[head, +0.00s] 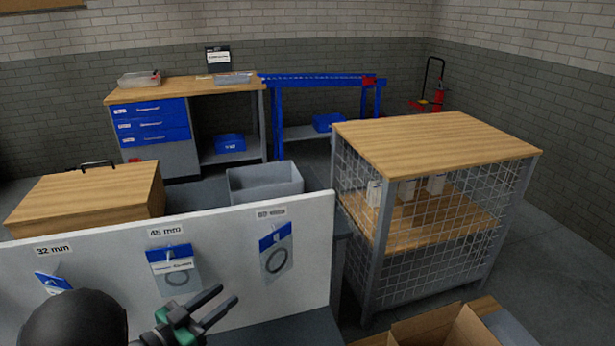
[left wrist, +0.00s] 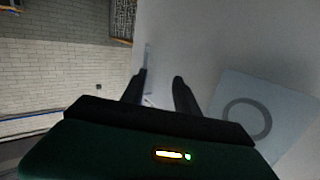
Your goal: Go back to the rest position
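My left gripper (head: 228,294) is in front of the white board (head: 215,226), low in the head view, below and between the middle and right hanging packs. Its two fingers are apart, and I see nothing held between them. In the left wrist view the fingers (left wrist: 162,76) also stand apart, close to the pale board. A pack with a dark ring (left wrist: 247,118) shows to their right. On the board hang a pack under the 32 mm label (head: 54,282), one under 45 mm (head: 174,270), and a ring pack at the right (head: 277,250). My right gripper is not in view.
A mesh-sided cabinet with a wooden top (head: 440,138) stands right of the board. An open cardboard box (head: 440,327) is at the lower right. Behind the board are a grey bin (head: 265,184) and a wooden box (head: 88,197). A workbench (head: 180,90) stands farther back.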

